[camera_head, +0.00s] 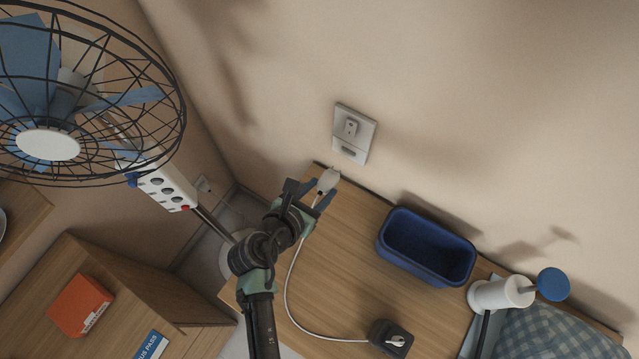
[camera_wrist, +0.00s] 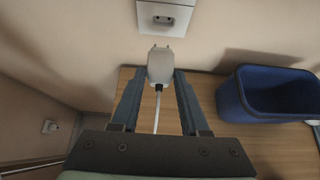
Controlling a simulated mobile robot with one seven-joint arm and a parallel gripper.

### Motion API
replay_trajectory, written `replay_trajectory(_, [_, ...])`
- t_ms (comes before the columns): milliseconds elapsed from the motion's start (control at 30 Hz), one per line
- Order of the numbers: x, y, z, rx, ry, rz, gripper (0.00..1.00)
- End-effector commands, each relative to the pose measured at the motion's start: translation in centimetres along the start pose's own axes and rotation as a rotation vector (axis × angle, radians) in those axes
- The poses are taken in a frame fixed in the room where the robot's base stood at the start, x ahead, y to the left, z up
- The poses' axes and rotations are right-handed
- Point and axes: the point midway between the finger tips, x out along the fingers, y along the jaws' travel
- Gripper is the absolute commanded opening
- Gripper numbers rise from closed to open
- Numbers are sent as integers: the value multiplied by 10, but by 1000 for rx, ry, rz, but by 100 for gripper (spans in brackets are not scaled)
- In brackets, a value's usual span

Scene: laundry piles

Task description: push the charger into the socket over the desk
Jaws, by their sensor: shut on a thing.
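The white charger (camera_head: 327,180) is between the two fingers of my gripper (camera_head: 315,191), which is shut on it. In the wrist view the charger (camera_wrist: 161,66) has its two prongs pointing up toward the wall, with its white cable trailing back between the fingers of my gripper (camera_wrist: 160,85). The socket (camera_head: 351,128) is in a pale wall plate above the desk (camera_head: 340,240). In the wrist view the socket (camera_wrist: 163,18) is just ahead of the prongs, partly cut off by the top edge. A gap shows between prongs and socket.
A blue bin (camera_head: 425,245) stands on the desk right of my gripper. A black block with a white plug (camera_head: 392,339) lies near the front. A white lamp-like object (camera_head: 500,294) is at right. A fan (camera_head: 60,100) and a power strip (camera_head: 165,184) are at left.

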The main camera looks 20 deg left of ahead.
Motion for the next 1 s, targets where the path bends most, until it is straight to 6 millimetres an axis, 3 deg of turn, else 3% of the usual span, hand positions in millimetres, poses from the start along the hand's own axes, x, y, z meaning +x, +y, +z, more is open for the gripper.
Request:
replay_trajectory(367, [-1, 0, 2, -1, 1, 1, 0])
replay_trajectory(1000, [40, 0, 27, 0, 0, 0, 0])
